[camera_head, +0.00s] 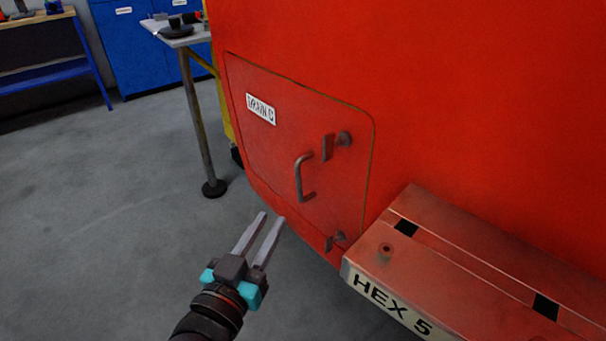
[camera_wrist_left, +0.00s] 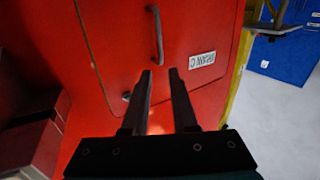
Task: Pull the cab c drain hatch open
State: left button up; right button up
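The drain hatch (camera_head: 270,165) is a red panel in the red nosecone, with a white label reading "DRAIN C" (camera_head: 260,109). It looks shut, flush with the body. A grey bar handle (camera_head: 304,178) sits on its right part, and shows in the left wrist view (camera_wrist_left: 156,35). Two latches, an upper one (camera_head: 328,148) and a lower one (camera_head: 335,240), sit near its right edge. My left gripper (camera_head: 272,216) is open and empty, below and left of the handle, its fingers pointing toward the hatch. It also shows in the left wrist view (camera_wrist_left: 160,72). My right gripper is not in view.
A red step marked "HEX 5" (camera_head: 480,265) juts out right of the hatch. A grey table (camera_head: 182,33) with dark items stands behind left, its leg near the hatch. Blue cabinets (camera_head: 145,50) and a workbench (camera_head: 45,50) are farther back. The floor at left is clear.

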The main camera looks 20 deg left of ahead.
aim_at(297, 177)
pick_arm(q)
jog(key=w+b, duration=0.1)
jog(key=w, duration=0.3)
jog(key=w+b, duration=0.1)
jog(key=w, duration=0.3)
jog(key=w+d+b, duration=0.1)
jog(key=w+b, duration=0.1)
jog(key=w, duration=0.3)
jog(key=shift+f, duration=0.1)
jog(key=shift+w, duration=0.7)
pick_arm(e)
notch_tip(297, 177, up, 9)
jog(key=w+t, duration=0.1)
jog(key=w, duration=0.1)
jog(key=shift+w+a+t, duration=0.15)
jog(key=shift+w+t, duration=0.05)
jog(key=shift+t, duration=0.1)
pick_arm(q)
jog(key=shift+c, duration=0.3)
grip_shut()
